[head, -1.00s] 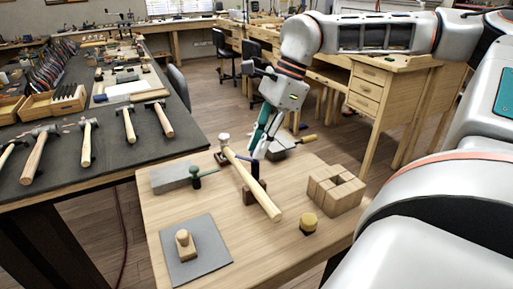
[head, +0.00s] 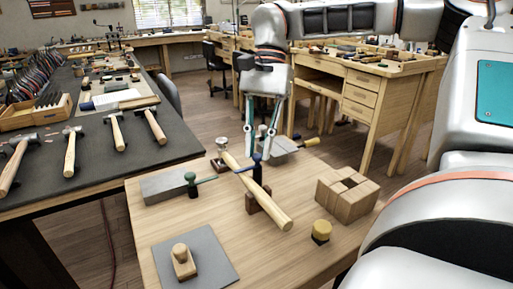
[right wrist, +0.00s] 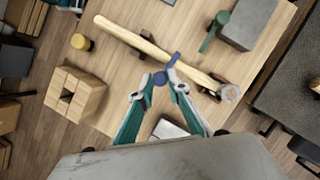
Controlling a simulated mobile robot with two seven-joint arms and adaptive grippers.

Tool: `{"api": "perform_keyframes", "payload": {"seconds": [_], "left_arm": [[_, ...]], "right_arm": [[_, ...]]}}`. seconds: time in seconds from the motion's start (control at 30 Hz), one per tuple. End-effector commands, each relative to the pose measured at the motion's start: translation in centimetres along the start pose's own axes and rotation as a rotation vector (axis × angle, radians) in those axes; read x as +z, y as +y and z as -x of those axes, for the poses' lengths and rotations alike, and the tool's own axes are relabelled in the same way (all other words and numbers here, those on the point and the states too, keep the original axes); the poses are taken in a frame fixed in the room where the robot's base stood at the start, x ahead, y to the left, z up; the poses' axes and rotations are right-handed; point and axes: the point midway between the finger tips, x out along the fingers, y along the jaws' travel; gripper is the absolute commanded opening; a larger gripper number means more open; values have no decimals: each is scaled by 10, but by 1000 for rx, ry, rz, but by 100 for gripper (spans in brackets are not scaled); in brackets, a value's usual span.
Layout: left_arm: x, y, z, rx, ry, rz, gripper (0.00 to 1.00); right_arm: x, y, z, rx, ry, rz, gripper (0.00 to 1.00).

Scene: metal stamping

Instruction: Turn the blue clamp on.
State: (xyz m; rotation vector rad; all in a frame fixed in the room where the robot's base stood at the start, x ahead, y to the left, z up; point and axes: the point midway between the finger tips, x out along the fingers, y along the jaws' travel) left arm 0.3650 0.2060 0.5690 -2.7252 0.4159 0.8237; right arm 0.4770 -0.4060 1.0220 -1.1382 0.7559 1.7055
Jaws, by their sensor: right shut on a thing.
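The blue clamp (head: 257,172) stands on the wooden table, beside the handle of a hammer (head: 270,205) that lies on brown blocks. In the right wrist view, its round blue end (right wrist: 160,77) and short blue bar (right wrist: 175,60) show at the fingertips. My right gripper (head: 262,157) points down from above, its teal fingers on either side of the clamp's upper part. It is shut on the clamp; the right wrist view shows the fingertips (right wrist: 161,84) at the blue end. The clamp's lower part is partly hidden by the hammer. My left gripper is not in view.
A green-handled clamp (head: 191,182) with a grey block (head: 163,187) is to the left. A wooden block ring (head: 347,197) and yellow-topped piece (head: 321,230) are to the right. A grey mat (head: 205,265) with a wooden piece (head: 183,262) lies in front.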

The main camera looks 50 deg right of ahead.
Motion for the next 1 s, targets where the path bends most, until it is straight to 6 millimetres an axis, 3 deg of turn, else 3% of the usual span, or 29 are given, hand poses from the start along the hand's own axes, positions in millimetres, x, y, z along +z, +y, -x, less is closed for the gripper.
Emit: {"api": "perform_keyframes", "payload": {"seconds": [0.77,0.8,0.83,1.0], "left_arm": [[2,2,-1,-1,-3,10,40],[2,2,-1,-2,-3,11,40],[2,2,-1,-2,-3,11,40],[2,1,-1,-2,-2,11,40]], "right_arm": [[-1,-1,-1,37,2,88,0],[-1,-1,-1,37,1,88,27],[-1,-1,-1,37,1,88,34],[0,-1,0,37,1,88,34]]}}
